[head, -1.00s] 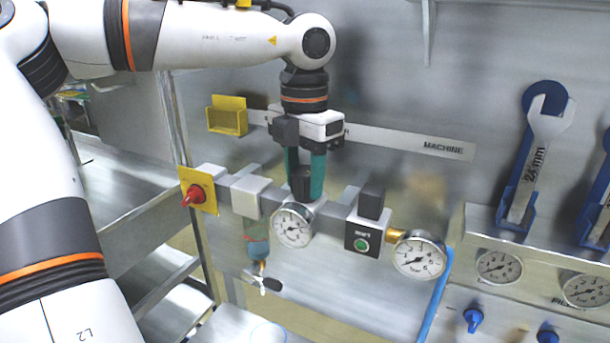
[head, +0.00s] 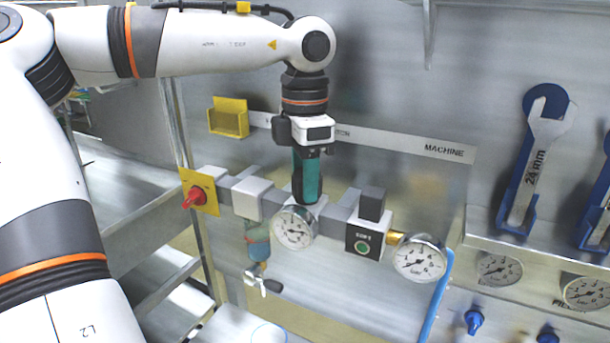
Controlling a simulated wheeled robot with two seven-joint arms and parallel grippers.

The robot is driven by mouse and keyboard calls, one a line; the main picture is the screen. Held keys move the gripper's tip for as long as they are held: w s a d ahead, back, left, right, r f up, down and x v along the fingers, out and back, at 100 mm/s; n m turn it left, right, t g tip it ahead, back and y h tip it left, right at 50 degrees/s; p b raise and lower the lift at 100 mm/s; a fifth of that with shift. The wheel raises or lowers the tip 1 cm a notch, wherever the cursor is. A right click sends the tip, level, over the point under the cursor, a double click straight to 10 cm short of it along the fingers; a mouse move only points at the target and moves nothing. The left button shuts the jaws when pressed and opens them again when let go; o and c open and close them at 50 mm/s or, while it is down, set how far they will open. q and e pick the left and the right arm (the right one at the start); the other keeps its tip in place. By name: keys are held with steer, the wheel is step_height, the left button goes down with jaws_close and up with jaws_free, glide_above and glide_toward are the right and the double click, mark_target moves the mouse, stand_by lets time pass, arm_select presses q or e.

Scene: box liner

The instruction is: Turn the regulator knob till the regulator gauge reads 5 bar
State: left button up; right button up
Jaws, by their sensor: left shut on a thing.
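The regulator gauge (head: 295,228) is a round white dial on the front of the air-treatment row, below my left gripper. Its needle is too small to read surely. My left gripper (head: 306,190) points straight down from above, with teal fingers. It is shut on the dark regulator knob, which sits on top of the regulator just above the gauge. The fingers hide most of the knob. My right gripper is not in view.
A red rotary handle (head: 194,196) on a yellow plate is at the row's left end. A black block with a green button (head: 362,246) and a second gauge (head: 419,259) stand to the right. A yellow holder (head: 228,118) is on the wall behind. Blue-held wrenches (head: 536,150) hang at right.

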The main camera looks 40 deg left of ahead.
arm_select(q)
steer(key=shift+r, duration=0.15)
steer(key=o, duration=1)
steer(key=shift+r, duration=0.2)
step_height(320, 180, up, 12)
steer(key=shift+f+b, duration=0.25)
steer(key=shift+b, duration=0.75)
steer(key=shift+f, duration=0.1)
